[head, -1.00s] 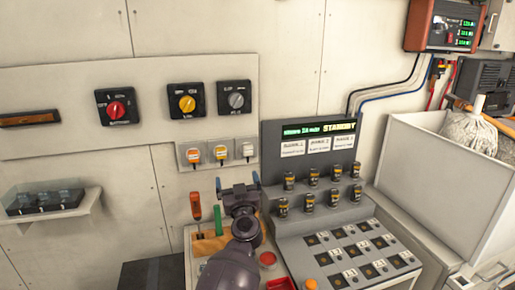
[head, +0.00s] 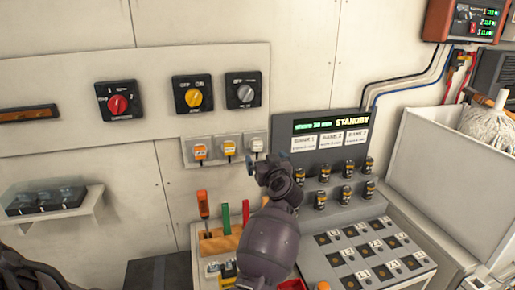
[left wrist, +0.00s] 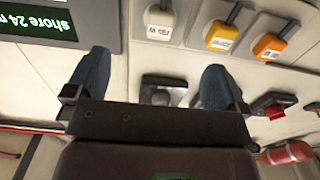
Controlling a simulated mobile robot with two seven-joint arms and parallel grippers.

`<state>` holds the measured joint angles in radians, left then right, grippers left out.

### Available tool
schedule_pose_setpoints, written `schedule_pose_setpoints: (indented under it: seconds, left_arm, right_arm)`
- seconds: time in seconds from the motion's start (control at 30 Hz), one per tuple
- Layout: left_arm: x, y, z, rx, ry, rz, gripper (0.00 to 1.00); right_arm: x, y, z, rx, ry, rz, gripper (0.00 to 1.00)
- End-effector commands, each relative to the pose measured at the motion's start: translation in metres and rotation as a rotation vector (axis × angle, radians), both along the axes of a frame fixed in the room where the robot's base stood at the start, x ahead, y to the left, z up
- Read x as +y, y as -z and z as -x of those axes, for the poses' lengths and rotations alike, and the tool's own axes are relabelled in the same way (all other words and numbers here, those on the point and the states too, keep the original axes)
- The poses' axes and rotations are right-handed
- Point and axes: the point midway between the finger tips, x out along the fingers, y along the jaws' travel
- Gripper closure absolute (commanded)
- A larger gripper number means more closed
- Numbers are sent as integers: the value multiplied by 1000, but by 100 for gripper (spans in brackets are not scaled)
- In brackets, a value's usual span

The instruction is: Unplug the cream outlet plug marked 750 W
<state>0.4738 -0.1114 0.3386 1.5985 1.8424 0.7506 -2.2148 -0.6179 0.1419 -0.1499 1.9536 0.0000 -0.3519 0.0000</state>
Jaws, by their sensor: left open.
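Three plugs sit in a row of wall outlets: an orange one (head: 199,152), a yellow one (head: 229,148) and, at the right, a cream one (head: 257,145). My left gripper (head: 267,164) is open and empty, just below the cream plug in the head view, apart from it as far as I can tell. In the left wrist view the cream plug (left wrist: 158,24) appears at the top, beyond the two blue fingers (left wrist: 155,78), with the yellow (left wrist: 222,36) and orange (left wrist: 270,46) plugs to its right. Its label is upside down and too small to read surely. My right gripper is out of view.
A console with a STANDBY display (head: 330,126) and several black knobs stands right of the plugs. Rotary switches, one yellow (head: 193,97), are above them. Below is a wooden rack (head: 217,241) with upright coloured handles. A shelf (head: 60,222) juts out at left.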

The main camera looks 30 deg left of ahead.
Motion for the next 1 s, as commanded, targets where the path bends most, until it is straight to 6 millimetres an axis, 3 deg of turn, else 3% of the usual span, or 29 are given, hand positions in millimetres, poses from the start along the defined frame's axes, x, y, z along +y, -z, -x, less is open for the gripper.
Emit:
schedule_pose_setpoints:
  seconds: [0.37, 0.63, 0.8, 0.93, 1.0]
  left_arm:
    - [19, -1, -16, -1, -1, -2, 0]
    - [39, 3, -33, -3, -1, -1, 0]
    - [48, -5, -41, 2, -1, -3, 0]
    - [55, -2, -46, 4, 0, -2, 0]
    - [60, -1, -51, 0, 0, -4, 0]
  right_arm:
    - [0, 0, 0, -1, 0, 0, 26]
    - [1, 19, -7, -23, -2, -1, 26]
    - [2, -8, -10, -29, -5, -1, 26]
    - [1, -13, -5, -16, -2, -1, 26]
    - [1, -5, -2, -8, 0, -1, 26]
